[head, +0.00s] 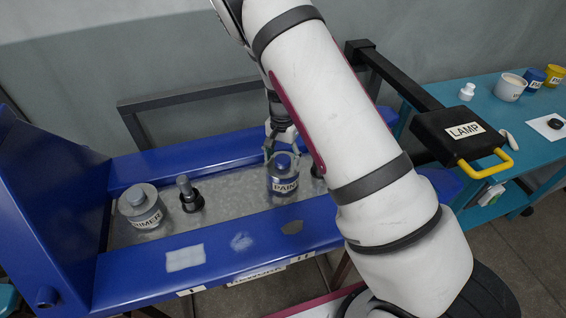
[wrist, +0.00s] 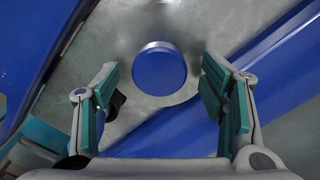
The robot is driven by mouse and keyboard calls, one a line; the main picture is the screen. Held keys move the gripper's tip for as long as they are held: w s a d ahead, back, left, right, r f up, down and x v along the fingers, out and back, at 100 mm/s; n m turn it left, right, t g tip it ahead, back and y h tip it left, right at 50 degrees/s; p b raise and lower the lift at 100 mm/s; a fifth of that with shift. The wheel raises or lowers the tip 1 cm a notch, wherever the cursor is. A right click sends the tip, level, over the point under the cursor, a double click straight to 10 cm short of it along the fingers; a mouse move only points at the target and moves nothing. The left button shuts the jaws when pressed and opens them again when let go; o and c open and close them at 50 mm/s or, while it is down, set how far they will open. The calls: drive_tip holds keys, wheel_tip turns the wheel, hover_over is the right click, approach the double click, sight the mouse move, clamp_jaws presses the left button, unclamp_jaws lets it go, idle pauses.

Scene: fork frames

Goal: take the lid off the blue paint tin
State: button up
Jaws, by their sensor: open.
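The blue paint tin (head: 283,184) stands upright on a grey metal surface between blue rails. Its label reads "PAIN", with the rest cut off from view. Its round blue lid (head: 283,161) is on top, and the lid also shows from above in the wrist view (wrist: 159,69). My gripper (head: 282,150) is over the tin, pointing down, with its fingers around the lid's level. In the wrist view my gripper (wrist: 160,85) is open, with one finger on each side of the lid and a gap on both sides. My arm hides part of the scene right of the tin.
A primer tin (head: 143,212) and a dark fitting (head: 189,197) stand left of the paint tin. A blue rail (head: 215,252) runs in front.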

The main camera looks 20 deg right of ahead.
drive_tip(key=shift+f, duration=0.1)
drive_tip(key=shift+c, duration=0.5)
drive_tip(key=c, duration=1.1)
drive_tip(key=shift+c, duration=0.2)
